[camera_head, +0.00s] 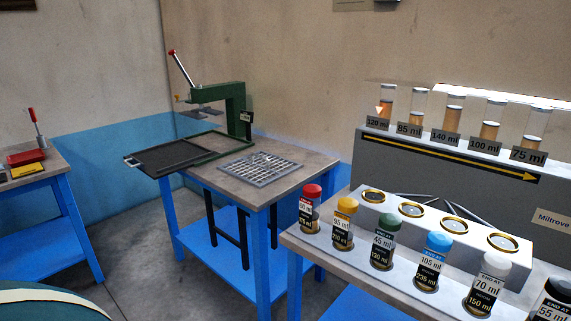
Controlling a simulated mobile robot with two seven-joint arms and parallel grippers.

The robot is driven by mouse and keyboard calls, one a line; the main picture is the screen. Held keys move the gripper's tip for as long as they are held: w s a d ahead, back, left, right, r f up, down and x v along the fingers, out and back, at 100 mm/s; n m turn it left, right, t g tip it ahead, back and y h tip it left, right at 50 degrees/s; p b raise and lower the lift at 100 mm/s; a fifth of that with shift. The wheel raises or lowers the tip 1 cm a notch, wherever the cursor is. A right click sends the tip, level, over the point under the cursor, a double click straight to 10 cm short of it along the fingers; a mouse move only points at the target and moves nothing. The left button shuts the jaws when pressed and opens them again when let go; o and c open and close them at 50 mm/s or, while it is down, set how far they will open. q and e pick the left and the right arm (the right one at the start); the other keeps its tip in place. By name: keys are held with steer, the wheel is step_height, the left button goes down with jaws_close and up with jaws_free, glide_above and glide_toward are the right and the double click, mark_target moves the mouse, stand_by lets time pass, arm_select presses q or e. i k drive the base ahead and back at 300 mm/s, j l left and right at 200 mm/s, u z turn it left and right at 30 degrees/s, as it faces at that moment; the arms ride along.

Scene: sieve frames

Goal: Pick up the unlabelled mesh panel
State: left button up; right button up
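On the middle workbench lies a light grey grid-like mesh panel (262,168), flat on the top, with no label that I can see. To its left a dark framed panel (178,155) lies flat and reaches past the bench's left edge. Nothing covers the grey panel. Neither of my grippers is in view.
A green lever press (236,108) stands behind the panels. On the right bench, several capped labelled bottles (383,243) stand before a white holed block (440,226). Several cylinders (453,112) stand on a grey unit. A blue bench (48,215) is left; floor between is clear.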

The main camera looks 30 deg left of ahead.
mark_target(298, 165)
steer(key=j+z, duration=0.45)
steer(key=j, duration=0.6)
steer(key=k+j+z, duration=0.1)
steer(key=j+z, duration=0.2)
steer(key=j, duration=1.85)
